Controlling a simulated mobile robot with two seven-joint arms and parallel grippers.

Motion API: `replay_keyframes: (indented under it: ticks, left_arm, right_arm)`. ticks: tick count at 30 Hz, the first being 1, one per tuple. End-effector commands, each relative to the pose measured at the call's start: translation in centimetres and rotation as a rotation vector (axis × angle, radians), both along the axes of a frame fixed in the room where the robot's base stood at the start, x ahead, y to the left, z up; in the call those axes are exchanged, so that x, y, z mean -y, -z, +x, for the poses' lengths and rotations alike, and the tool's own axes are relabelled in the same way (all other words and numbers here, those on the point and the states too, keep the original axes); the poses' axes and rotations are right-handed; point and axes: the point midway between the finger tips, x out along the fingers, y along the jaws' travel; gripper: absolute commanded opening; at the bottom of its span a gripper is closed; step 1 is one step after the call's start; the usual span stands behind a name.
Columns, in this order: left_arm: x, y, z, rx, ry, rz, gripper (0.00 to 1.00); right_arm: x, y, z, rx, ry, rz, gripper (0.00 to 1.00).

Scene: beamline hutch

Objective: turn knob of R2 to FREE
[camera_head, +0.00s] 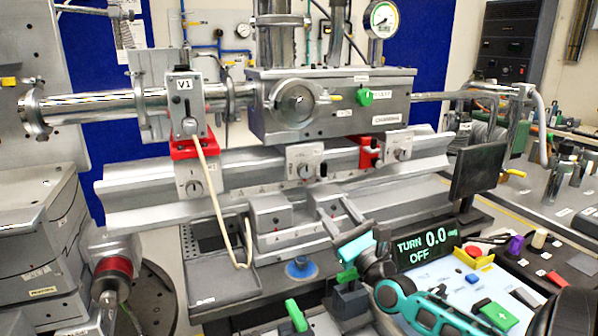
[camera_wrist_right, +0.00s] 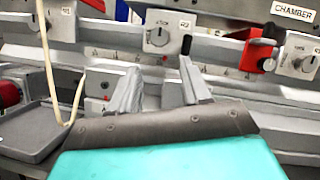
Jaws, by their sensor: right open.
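The R2 knob (camera_head: 305,170) is a round pale knob on a light grey carriage at the middle of the rail. In the right wrist view the R2 knob (camera_wrist_right: 157,36) shows left of its small label, above and beyond my fingers. Its pointer setting and any FREE marking are too small to read. My right gripper (camera_head: 333,205) reaches up from the lower right, below the R2 carriage. In the wrist view my right gripper (camera_wrist_right: 160,88) is open, with two grey fingers and nothing between them, apart from the knob. My left gripper is not in view.
Similar carriages with knobs stand left (camera_head: 195,187) and right (camera_head: 402,154) of R2. A red clamp (camera_head: 370,152) sits close to its right. A pale cable (camera_head: 218,205) hangs at left. A display (camera_head: 428,248) reads "TURN 0.0 deg OFF". A dark monitor (camera_head: 478,172) stands at right.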

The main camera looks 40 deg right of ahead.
Motion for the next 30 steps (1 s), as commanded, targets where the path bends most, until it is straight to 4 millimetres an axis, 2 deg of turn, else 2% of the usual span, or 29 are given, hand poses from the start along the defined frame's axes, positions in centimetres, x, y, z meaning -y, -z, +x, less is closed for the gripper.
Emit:
replay_keyframes:
  ticks: [6, 21, 30]
  left_arm:
    - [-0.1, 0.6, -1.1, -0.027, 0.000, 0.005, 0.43]
    - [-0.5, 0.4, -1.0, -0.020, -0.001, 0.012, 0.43]
    - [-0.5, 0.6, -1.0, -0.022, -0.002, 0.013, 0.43]
  right_arm:
    - [0.3, -1.0, 2.0, 0.003, 0.000, -0.001, 0.47]
    - [1.6, -3.7, 9.1, 0.000, -0.001, -0.001, 0.47]
    - [2.0, -4.5, 11.4, -0.002, -0.001, -0.001, 0.47]
